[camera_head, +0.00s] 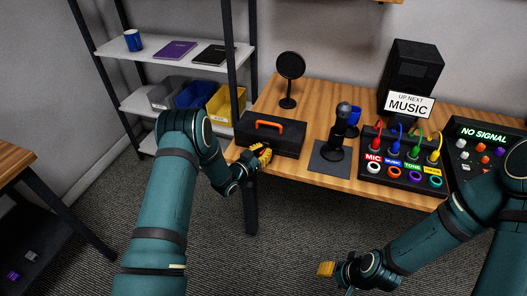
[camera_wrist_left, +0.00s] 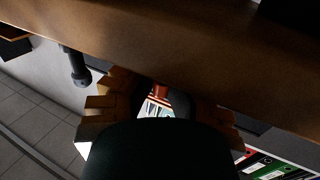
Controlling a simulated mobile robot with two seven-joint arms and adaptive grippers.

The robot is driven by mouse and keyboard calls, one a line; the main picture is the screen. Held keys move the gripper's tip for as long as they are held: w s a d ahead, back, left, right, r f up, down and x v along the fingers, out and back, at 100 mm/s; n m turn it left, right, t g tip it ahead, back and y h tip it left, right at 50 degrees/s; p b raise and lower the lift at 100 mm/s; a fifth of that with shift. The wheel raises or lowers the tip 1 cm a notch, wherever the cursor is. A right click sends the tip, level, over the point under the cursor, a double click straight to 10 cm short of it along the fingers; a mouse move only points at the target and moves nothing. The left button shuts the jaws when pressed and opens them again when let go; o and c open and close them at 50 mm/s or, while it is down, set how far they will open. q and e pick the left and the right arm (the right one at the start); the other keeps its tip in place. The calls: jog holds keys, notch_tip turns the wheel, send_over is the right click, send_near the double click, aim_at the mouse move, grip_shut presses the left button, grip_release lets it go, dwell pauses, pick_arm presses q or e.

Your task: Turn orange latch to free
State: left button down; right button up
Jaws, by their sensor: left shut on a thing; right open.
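A black case (camera_head: 250,137) with an orange handle (camera_head: 270,126) on its lid lies at the left end of the wooden table. My left gripper (camera_head: 262,156), with yellow fingers, is at the case's front side, by the table's front edge. It is shut on a small reddish-orange part, which looks like the latch; the fingers hide most of it. In the left wrist view the left gripper (camera_wrist_left: 160,105) has the reddish latch (camera_wrist_left: 178,103) between its fingers. How far the latch is turned cannot be seen. My right gripper (camera_head: 326,269) is open and empty, low over the carpet.
On the table (camera_head: 330,184) are a round black pop filter (camera_head: 290,66), a microphone (camera_head: 340,130) on a mat, a panel with coloured cables (camera_head: 403,172), and a mixer (camera_head: 475,155). A shelf with bins (camera_head: 200,95) stands behind left. The floor in front is clear.

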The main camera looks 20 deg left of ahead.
dwell(0.3)
pick_arm(q)
jog(key=c, duration=1)
grip_release()
jog(key=v, duration=1.2)
